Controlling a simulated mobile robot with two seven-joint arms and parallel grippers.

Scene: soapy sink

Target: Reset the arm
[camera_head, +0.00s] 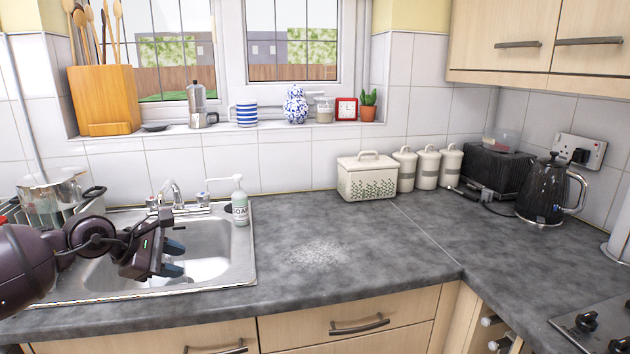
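My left gripper (174,260) comes in from the left and hangs over the metal sink (213,242). Its two blue-tipped fingers stand a little apart, with nothing visible between them. The arm behind it crosses the left part of the sink and hides some of the basin and drainer. My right gripper is out of view.
A soap bottle (240,203) stands at the sink's back right corner, beside the tap (172,192). A pale powdery patch (313,252) lies on the grey worktop (385,270). Canisters (427,167), a bread bin (367,182) and a kettle (545,192) line the back. The front middle is clear.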

